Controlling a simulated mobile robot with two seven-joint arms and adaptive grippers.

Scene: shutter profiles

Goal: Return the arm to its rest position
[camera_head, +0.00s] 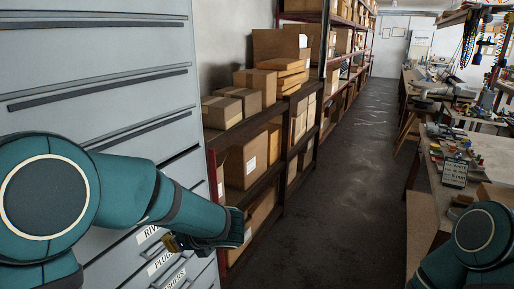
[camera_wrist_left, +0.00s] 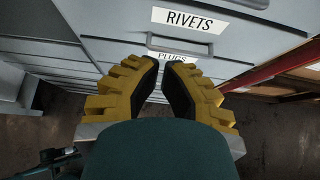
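My left arm (camera_head: 165,200) is teal and reaches from the left across the front of a grey drawer cabinet (camera_head: 95,60). My left gripper (camera_head: 172,244) is small and partly hidden by the wrist in the head view, low by the labelled drawers. In the left wrist view its yellow fingers with black pads (camera_wrist_left: 161,66) stand apart with a narrow empty gap. The RIVETS label (camera_wrist_left: 183,19) and the partly covered PLUGS label (camera_wrist_left: 172,57) lie beyond the fingertips. My right arm (camera_head: 472,240) shows at the lower right; its gripper is out of view.
A shelf rack with cardboard boxes (camera_head: 255,82) stands right of the cabinet, close to the left wrist. A dark floor aisle (camera_head: 345,180) runs clear down the middle. A workbench (camera_head: 490,153) with small parts and a sign (camera_head: 454,173) is on the right.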

